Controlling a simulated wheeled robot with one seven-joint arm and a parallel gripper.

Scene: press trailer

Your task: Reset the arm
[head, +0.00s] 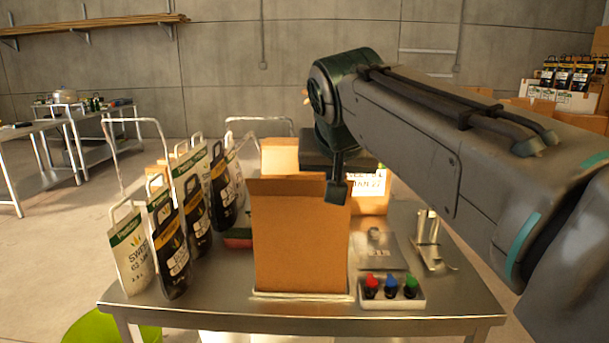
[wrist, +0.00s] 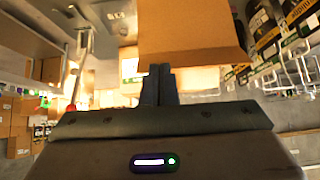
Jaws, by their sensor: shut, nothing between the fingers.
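My arm (head: 430,130) reaches in from the right side of the head view, and its wrist bends down over the table. My gripper (head: 337,191) points down beside the upper right of the open cardboard box, close to its raised flap; I cannot tell whether it touches. In the wrist view the two dark fingers of my gripper (wrist: 159,84) are together with nothing between them. The cardboard box (head: 300,240) stands on the metal table (head: 205,310). Its brown flap also shows in the wrist view (wrist: 190,35).
A white tray (head: 391,293) with red, blue and green-topped items sits at the front right, near a metal plate (head: 378,250) and a metal stand (head: 430,240). A green bin (head: 110,328) is at the lower left.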

